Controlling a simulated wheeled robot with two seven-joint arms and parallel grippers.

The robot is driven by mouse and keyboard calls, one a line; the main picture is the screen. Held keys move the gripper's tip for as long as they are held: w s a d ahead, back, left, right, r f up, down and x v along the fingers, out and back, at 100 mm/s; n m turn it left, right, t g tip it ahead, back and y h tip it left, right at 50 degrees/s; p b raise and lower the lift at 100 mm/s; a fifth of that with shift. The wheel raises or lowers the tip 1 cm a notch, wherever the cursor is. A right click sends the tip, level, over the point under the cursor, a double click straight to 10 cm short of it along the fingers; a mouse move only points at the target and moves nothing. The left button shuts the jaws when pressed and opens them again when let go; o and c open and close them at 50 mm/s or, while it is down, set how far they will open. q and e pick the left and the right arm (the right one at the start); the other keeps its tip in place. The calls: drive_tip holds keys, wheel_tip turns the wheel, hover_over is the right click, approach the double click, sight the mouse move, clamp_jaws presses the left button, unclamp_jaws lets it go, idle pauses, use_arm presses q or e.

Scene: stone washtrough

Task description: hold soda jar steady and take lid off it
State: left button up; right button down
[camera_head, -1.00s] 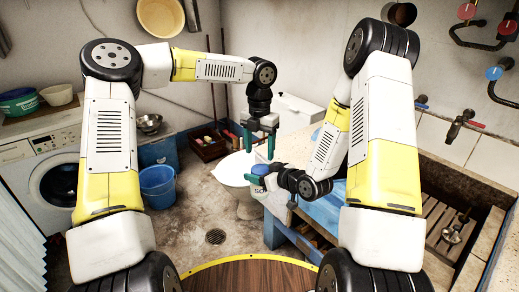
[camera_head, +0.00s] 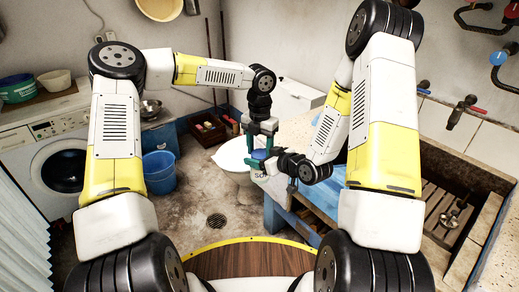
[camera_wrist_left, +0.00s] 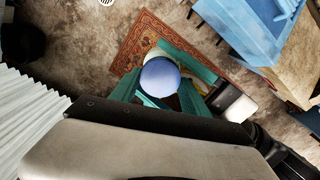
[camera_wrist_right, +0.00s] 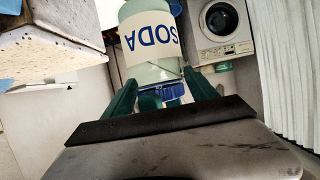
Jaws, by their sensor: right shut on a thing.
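The soda jar (camera_wrist_right: 150,40) is pale green with a cream label reading SODA; it appears upside down in the right wrist view. Its round blue lid (camera_wrist_left: 160,77) shows from above in the left wrist view and also in the head view (camera_head: 259,155). My right gripper (camera_wrist_right: 160,82) is shut on the jar near its neck, just below the lid, and holds it up in the air. My left gripper (camera_head: 261,137) points down from above, open, its green fingers apart on either side of the lid. Whether they touch the lid cannot be told.
A blue table (camera_head: 280,215) stands just right of the jar. The stone trough (camera_head: 440,210) with taps is farther right. A patterned rug (camera_wrist_left: 140,45) lies on the floor below the jar. A blue bucket (camera_head: 159,172) and a washing machine (camera_head: 50,165) stand left.

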use_arm(q)
drive_tip(key=c, duration=0.4)
drive_tip(key=shift+o, duration=0.2)
drive_tip(key=n, duration=0.3)
drive_tip(key=shift+n, duration=0.3)
drive_tip(key=o, duration=1.5)
